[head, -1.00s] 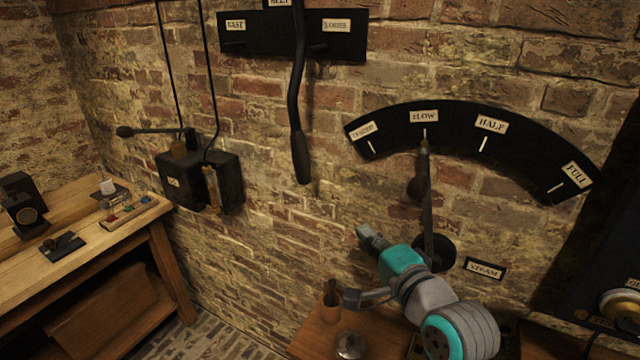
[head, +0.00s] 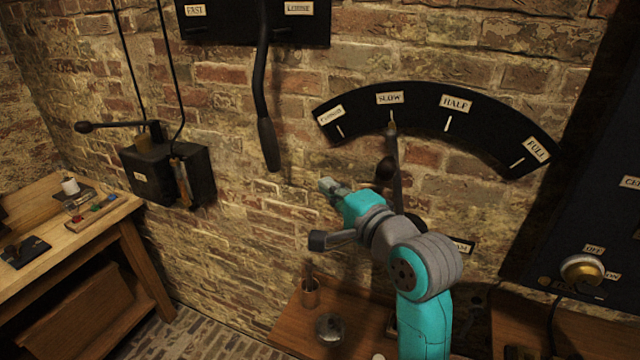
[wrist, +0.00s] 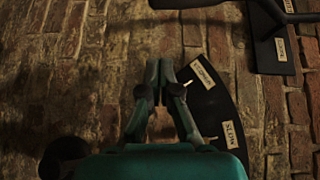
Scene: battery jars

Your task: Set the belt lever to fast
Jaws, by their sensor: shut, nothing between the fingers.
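The belt lever (head: 262,90) is a long dark bar hanging down the brick wall, with a thick grip (head: 268,145) at its lower end. It crosses a black plate (head: 240,25) between a FAST label (head: 195,10) on the left and a LOOSE label (head: 300,8) on the right, closer to LOOSE. My gripper (head: 325,186) is shut and empty, to the right of the grip and slightly below it, apart from it in the picture. In the wrist view my gripper (wrist: 160,65) shows its fingers together, and the lever (wrist: 290,17) runs along the upper right.
A curved black dial (head: 425,120) marked SLOW, HALF and FULL is above my arm, its lever (head: 393,150) at SLOW. A black box (head: 165,175) with a side handle is left. A small table (head: 270,330) holds a cup (head: 310,290). The wall below the belt lever is bare.

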